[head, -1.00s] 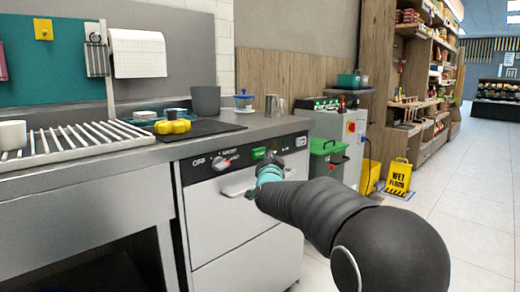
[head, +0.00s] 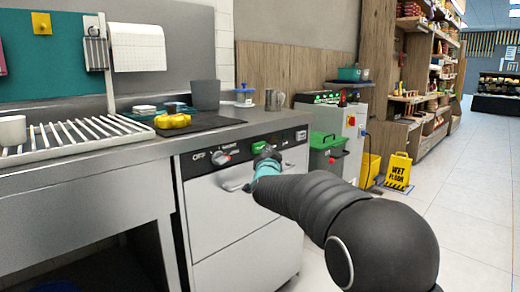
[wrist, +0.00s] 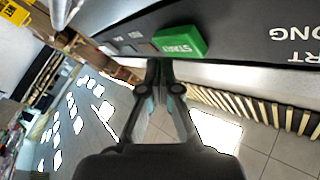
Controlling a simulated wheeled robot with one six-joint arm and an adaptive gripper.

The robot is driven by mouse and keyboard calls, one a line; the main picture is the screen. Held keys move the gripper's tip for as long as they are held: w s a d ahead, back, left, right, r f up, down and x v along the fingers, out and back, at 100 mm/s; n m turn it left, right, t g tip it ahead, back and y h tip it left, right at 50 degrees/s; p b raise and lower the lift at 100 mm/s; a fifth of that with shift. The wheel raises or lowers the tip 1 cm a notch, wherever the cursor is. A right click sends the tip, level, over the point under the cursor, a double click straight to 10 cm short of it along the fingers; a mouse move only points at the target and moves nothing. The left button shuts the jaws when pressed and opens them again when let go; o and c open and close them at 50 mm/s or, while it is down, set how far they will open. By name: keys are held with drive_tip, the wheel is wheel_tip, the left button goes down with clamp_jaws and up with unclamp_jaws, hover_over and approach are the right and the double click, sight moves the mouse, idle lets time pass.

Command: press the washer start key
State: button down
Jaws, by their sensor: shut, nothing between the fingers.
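The washer (head: 240,222) stands under the counter, with a black control panel along its top front. The green start key (head: 258,147) is on that panel, and a knob (head: 221,158) marked OFF and SHORT sits to its left. In the wrist view the key (wrist: 180,42) reads START, upside down, just beyond my fingertips. My gripper (head: 268,152) is at the panel, at or just right of the key. In the wrist view my gripper (wrist: 160,66) is shut and empty, its tips near the key's lower edge. I cannot tell whether they touch it.
The washer's handle (head: 235,184) sticks out below the panel. A yellow wet floor sign (head: 398,172) stands right, beside clear tiled floor.

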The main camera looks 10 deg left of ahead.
idle(0.7)
drive_tip(key=shift+w+a, duration=0.25)
drive_tip(key=shift+a, duration=0.1)
drive_tip(key=shift+w+a+p, duration=0.35)
drive_tip(key=shift+a, duration=0.05)
idle(0.9)
drive_tip(key=shift+s+d, duration=0.1)
drive_tip(key=shift+s+d+b, duration=0.5)
drive_tip(key=shift+d+b, duration=0.15)
drive_tip(key=shift+b, duration=0.2)
drive_tip(key=shift+s+d+b, duration=0.8)
drive_tip(key=shift+d+b, duration=0.2)
drive_tip(key=shift+b, duration=0.05)
drive_tip(key=shift+s+d+b, duration=0.75)
drive_tip(key=shift+d+b, duration=0.25)
drive_tip(key=shift+b, duration=0.05)
